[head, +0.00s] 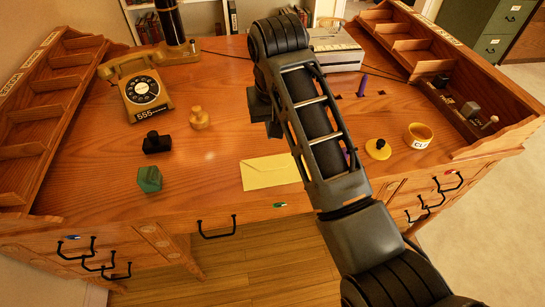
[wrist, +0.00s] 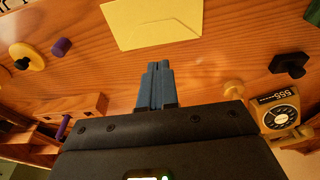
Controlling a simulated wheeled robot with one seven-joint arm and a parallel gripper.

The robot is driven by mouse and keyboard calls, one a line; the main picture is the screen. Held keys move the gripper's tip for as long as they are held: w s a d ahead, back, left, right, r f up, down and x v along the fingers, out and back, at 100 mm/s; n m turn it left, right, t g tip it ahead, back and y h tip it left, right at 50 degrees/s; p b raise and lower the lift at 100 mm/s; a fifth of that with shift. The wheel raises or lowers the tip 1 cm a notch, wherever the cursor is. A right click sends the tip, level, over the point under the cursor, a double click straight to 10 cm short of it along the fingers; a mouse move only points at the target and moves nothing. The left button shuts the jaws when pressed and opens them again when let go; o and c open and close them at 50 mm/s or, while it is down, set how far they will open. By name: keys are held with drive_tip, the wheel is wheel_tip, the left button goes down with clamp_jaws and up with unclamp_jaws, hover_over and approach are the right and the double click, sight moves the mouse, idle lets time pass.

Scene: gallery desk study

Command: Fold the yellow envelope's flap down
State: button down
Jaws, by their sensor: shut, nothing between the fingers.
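The yellow envelope (head: 270,173) lies on the desk near the front edge, its right end hidden behind my arm in the head view. In the wrist view the envelope (wrist: 155,22) is at the top, cut by the frame edge. Faint crease lines show on it, and it looks flat; I cannot tell clearly how the flap lies. My gripper (wrist: 158,66) is shut and empty. Its fingertips appear just below the envelope's edge in the wrist view, apart from it in the picture; their height is unclear. In the head view the fingers are hidden behind my arm.
A telephone (head: 147,91), yellow knob piece (head: 199,118), black stamp (head: 156,143) and green block (head: 149,179) stand left. A black-knobbed yellow disc (head: 378,150) and yellow cup (head: 419,135) stand right. Raised pigeonholes (head: 50,120) border the desk's sides. The desk around the envelope's left is clear.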

hover_over(272, 166)
drive_tip(key=f, duration=0.9)
drive_tip(key=shift+s+d+p, duration=0.1)
drive_tip(key=shift+s+p, duration=0.15)
drive_tip(key=shift+p, duration=0.05)
drive_tip(key=shift+s+f, duration=0.15)
drive_tip(key=shift+f, duration=0.55)
